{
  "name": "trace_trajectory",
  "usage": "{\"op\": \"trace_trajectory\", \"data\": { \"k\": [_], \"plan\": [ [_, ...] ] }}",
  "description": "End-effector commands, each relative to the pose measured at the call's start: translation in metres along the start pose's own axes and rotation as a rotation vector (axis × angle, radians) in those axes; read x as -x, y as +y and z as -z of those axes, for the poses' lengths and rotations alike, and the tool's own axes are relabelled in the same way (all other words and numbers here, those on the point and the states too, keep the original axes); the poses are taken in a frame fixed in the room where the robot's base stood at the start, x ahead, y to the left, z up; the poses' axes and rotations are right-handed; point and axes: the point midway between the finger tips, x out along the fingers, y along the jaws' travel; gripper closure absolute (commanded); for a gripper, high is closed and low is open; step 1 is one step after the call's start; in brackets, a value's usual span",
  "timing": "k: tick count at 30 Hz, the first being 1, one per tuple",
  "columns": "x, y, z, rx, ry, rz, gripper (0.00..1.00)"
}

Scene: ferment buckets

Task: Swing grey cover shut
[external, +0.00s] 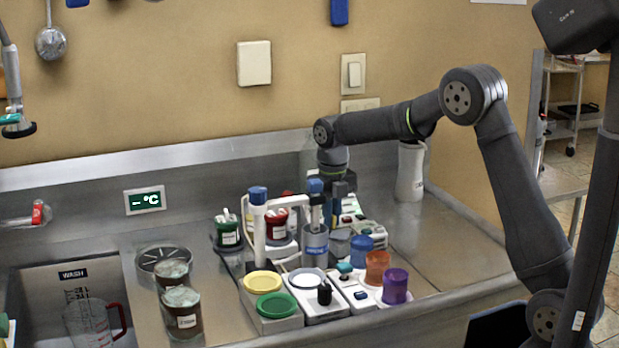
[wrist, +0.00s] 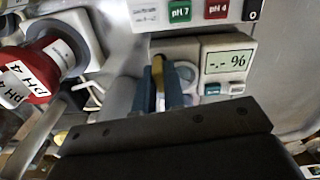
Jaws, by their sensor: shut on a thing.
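A light grey meter with a "-.- %" display (wrist: 228,62) stands just ahead of my fingers in the wrist view. My gripper (wrist: 160,85) has its blue fingers shut at the left part of this meter. A narrow yellow-brown strip (wrist: 158,68) shows between the fingertips; I take it to be part of the grey cover, whose remainder is mostly hidden by the fingers. I cannot tell the cover's angle. In the external view my gripper (external: 336,205) points down at the back of the instrument group, behind the grey cylinder.
A white canister (external: 411,172) is behind. The steel counter at right (external: 450,250) is clear.

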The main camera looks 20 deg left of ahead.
Motion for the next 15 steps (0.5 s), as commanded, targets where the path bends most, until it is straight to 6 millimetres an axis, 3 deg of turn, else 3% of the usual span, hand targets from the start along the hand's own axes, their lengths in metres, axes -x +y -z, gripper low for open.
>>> {"op": "trace_trajectory", "data": {
  "k": [3,4,7,15],
  "plan": [
    [0.0014,0.0001,-0.0005,-0.001,-0.002,0.0,1.0],
    [0.0014,0.0001,-0.0005,-0.001,-0.002,0.0,0.88],
    [0.0012,0.0001,-0.0005,-0.001,-0.002,0.0,0.69],
    [0.0008,0.0,-0.0003,-0.001,-0.001,0.0,0.68]
  ]
}}
